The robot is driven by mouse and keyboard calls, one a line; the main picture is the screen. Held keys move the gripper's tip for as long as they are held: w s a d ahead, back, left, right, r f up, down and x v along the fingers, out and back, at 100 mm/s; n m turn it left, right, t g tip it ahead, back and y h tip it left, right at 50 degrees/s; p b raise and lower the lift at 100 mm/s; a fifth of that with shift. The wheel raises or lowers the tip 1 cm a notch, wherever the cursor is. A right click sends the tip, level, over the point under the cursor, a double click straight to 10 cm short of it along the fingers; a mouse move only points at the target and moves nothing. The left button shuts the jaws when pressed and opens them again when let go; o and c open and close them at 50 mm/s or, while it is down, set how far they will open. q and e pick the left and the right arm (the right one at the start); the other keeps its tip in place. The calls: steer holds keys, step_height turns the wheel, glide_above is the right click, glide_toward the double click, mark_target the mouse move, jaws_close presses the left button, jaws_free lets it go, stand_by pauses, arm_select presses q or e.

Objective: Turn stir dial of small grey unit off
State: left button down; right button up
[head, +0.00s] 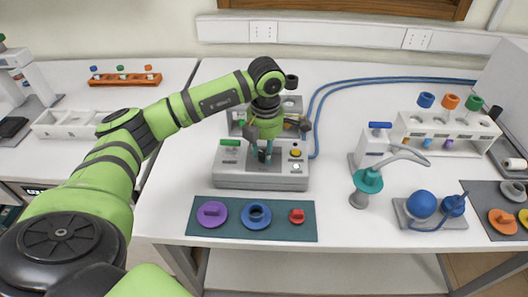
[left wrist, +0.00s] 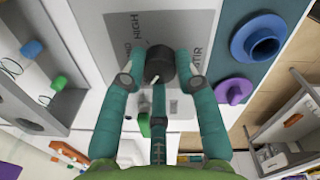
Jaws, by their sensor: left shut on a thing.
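The small grey unit (head: 262,182) stands near the front middle of the white table in the head view. My left gripper (head: 262,153) points down onto its top and hides the dial there. In the left wrist view, the black stir dial (left wrist: 160,65) with a white pointer mark sits on a grey panel (left wrist: 120,35) with letters reading HIGH and part of STIR. My right gripper is not in view.
A dark teal mat (head: 230,232) with purple, blue and red lids lies in front of the unit. A stand with a teal-collared funnel (head: 369,180) is to the right. A white rack (head: 440,128) and blue hoses (head: 350,82) are further back. An orange rack (head: 125,79) is at the back left.

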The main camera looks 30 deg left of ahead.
arm_select(q)
steer(key=shift+n, duration=0.3)
steer(key=c, duration=0.9)
jaws_free()
step_height(320, 180, up, 12)
steer(key=shift+d, duration=0.3)
steer(key=shift+s, duration=0.1)
